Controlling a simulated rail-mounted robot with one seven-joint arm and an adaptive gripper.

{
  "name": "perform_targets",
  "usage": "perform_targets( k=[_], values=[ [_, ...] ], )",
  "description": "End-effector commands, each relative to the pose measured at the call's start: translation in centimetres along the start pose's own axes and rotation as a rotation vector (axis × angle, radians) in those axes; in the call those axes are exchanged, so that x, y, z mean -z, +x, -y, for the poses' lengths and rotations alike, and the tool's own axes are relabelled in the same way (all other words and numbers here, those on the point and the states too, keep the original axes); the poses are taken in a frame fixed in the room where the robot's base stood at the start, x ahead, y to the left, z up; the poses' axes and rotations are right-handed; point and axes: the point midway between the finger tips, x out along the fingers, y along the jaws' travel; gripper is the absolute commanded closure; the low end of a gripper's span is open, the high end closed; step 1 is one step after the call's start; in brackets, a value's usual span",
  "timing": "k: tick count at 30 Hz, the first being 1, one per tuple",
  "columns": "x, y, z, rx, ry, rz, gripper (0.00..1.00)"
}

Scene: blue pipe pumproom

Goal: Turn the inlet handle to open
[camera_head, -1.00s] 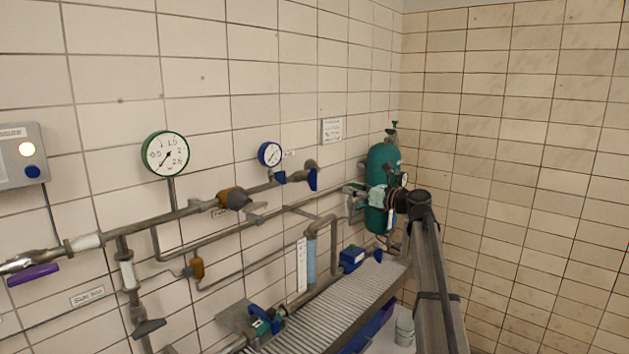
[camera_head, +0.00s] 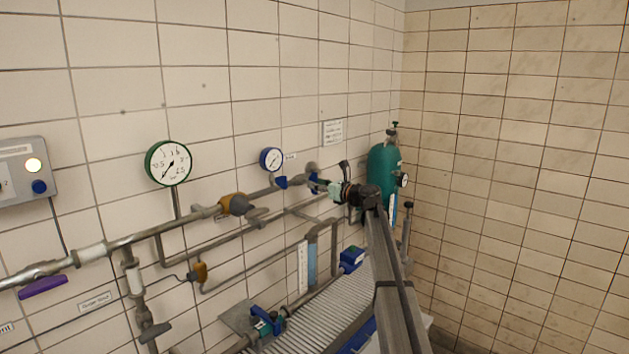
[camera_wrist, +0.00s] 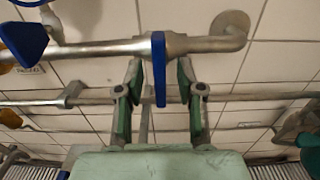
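A blue lever handle (camera_wrist: 159,65) hangs straight down from a grey wall pipe in the wrist view. My gripper (camera_wrist: 160,92) is open, with one green-padded finger on each side of the handle's lower part. Gaps show between the handle and both fingers. In the head view my gripper (camera_head: 322,184) is at the upper pipe's right end, by this handle (camera_head: 313,177), which it partly covers. Another blue handle (camera_head: 282,182) sits on the same pipe below a small blue gauge (camera_head: 271,159). I cannot read which handle is labelled inlet.
A green gas cylinder (camera_head: 381,166) stands right of my gripper. A second thin pipe (camera_wrist: 90,101) runs along the wall below the handle. A larger green gauge (camera_head: 168,163) and a purple handle (camera_head: 43,286) are farther left. A ribbed grey surface (camera_head: 328,297) lies below.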

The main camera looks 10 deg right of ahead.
Motion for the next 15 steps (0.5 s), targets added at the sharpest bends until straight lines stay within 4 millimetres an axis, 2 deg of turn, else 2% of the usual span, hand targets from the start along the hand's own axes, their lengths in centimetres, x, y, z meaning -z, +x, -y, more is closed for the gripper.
perform_targets(
  k=[6, 14, 15],
  values=[
    [-0.07, 1.37, 0.04, 0.000, -0.001, 0.000, 0.62],
    [0.00, 1.46, -0.01, 0.000, -0.001, 0.000, 0.62],
    [0.00, 1.46, -0.01, 0.000, -0.001, 0.000, 0.66]
  ],
)
